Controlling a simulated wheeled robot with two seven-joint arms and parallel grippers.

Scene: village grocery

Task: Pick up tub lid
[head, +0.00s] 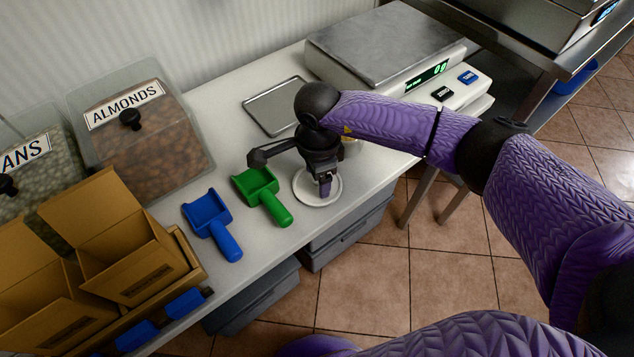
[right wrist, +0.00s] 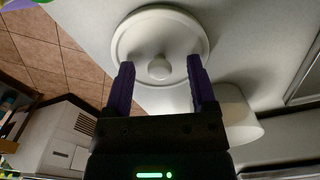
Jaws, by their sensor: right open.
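The tub lid (head: 305,190) is a round white disc lying on the white counter near its front edge. In the right wrist view the lid (right wrist: 135,42) shows whole, with a round white knob (right wrist: 159,69) at its middle. My right gripper (head: 325,188) points down over the lid and hides part of it in the head view. In the right wrist view my right gripper (right wrist: 160,80) is open, its two purple fingers on either side of the knob. I cannot tell whether they touch it. My left gripper is not in view.
A green scoop (head: 262,194) and a blue scoop (head: 212,225) lie left of the lid. A metal tray (head: 273,106) and a scale (head: 385,45) are behind. An almond bin (head: 150,150) and cardboard boxes (head: 130,240) stand at left. A pale cylindrical tub (right wrist: 240,118) is close beside my right gripper.

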